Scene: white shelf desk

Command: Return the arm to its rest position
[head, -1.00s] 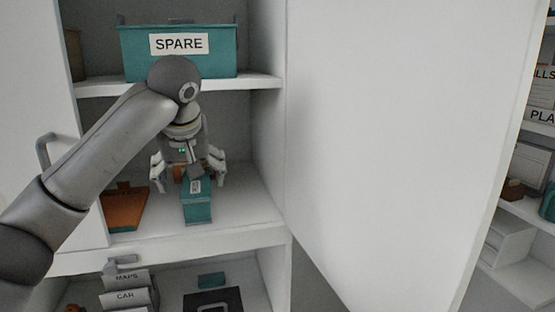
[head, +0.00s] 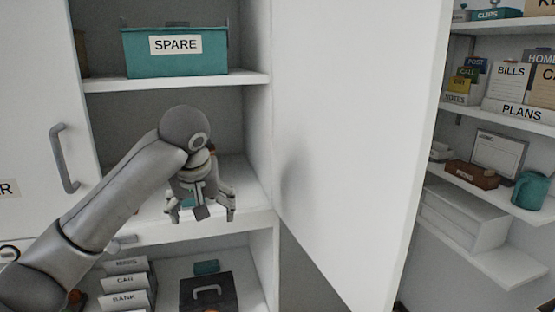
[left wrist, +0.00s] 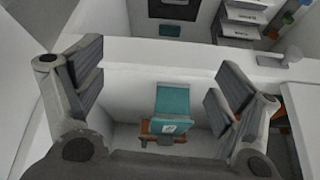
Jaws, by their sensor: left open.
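My left gripper (head: 203,212) is open, with its fingers apart and nothing between them, in front of the middle shelf compartment in the head view. Its two fingers also show in the left wrist view (left wrist: 155,95). A teal box (left wrist: 172,101) with a small white label stands on the shelf beyond the fingers, apart from them. In the head view the gripper hides most of that box. My right gripper is in neither view.
A teal SPARE bin (head: 176,66) sits on the upper shelf. An open white door (head: 355,130) stands to the right of the compartment. Below are labelled files (head: 128,283) and a dark case (head: 207,292). Wall shelves at right hold a teal mug (head: 529,190).

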